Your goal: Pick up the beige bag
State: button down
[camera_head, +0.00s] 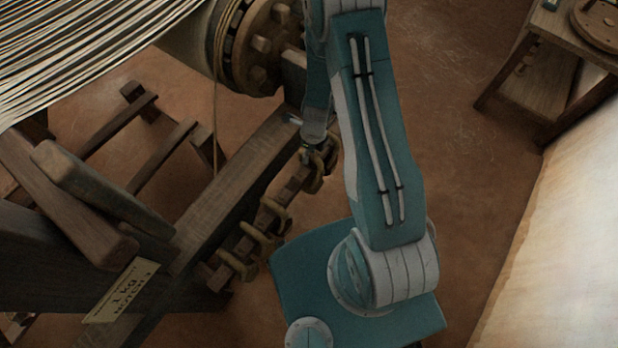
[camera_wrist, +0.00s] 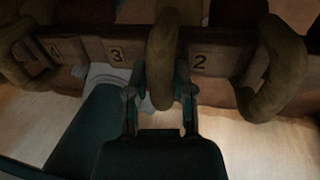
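Nothing clearly shaped as an ordinary bag shows; the nearest match is a set of thick tan, ring-like pieces hanging on a notched wooden rail. My gripper (camera_head: 317,146) is at the rail's upper end in the head view. In the wrist view my gripper (camera_wrist: 160,82) has its two fingers on either side of one tan, sausage-like piece (camera_wrist: 163,75), between the numbers 3 and 2. The fingers stand apart, with a slim gap at the left; firm contact does not show. Another tan piece (camera_wrist: 270,70) hangs to the right, and one (camera_wrist: 22,50) to the left.
The notched rail (camera_wrist: 222,60) runs beside a heavy loom beam (camera_head: 232,190). A toothed wheel (camera_head: 262,50) is above. A wooden table (camera_head: 540,75) stands at the upper right. The floor between is clear.

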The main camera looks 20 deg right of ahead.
dwell(0.4)
jog(key=shift+r, duration=1.7)
jog(key=shift+s+d+r, duration=0.1)
jog(key=shift+s+d, duration=0.05)
jog(key=shift+s, duration=0.05)
jog(key=s+d, duration=1)
jog(key=s, duration=0.4)
jog(key=shift+d, duration=0.2)
